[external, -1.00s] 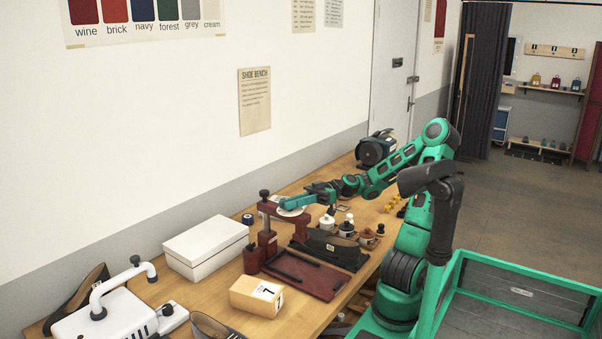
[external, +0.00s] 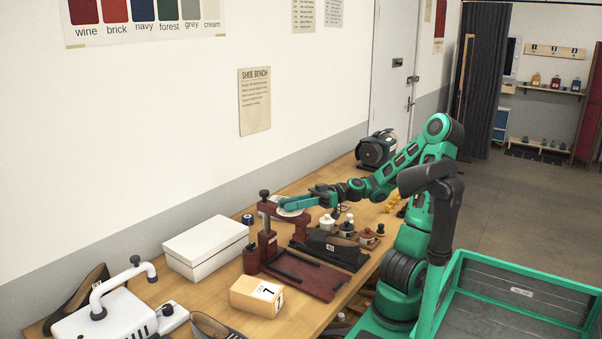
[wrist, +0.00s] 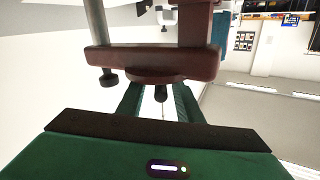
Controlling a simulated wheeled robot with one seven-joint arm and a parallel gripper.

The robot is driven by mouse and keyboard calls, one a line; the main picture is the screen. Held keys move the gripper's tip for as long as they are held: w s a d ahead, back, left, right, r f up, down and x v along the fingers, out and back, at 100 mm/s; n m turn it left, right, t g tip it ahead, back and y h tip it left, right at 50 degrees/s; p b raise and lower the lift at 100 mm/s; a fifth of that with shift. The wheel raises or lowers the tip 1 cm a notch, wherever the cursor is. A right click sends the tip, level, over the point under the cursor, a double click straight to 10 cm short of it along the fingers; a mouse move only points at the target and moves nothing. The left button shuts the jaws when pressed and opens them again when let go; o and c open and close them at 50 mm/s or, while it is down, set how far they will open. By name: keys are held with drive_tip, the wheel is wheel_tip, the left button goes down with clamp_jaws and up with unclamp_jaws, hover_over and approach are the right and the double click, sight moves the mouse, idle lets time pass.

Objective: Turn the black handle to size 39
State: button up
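My gripper (external: 284,203) is at that disc in the external view. In the wrist view, a dark red arm with a round plate (wrist: 155,75) crosses the top. A small black handle (wrist: 161,94) shows below the plate, between my two green fingers, with visible gaps on both sides. My gripper (wrist: 158,102) looks open around it, not clamped. The size marks cannot be read.
A white box (external: 206,248) and a cardboard box (external: 257,296) lie nearer the camera. The wall runs behind the bench.

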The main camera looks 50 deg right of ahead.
drive_tip(key=shift+d, duration=0.1)
drive_tip(key=v, duration=1)
drive_tip(key=shift+d, duration=0.3)
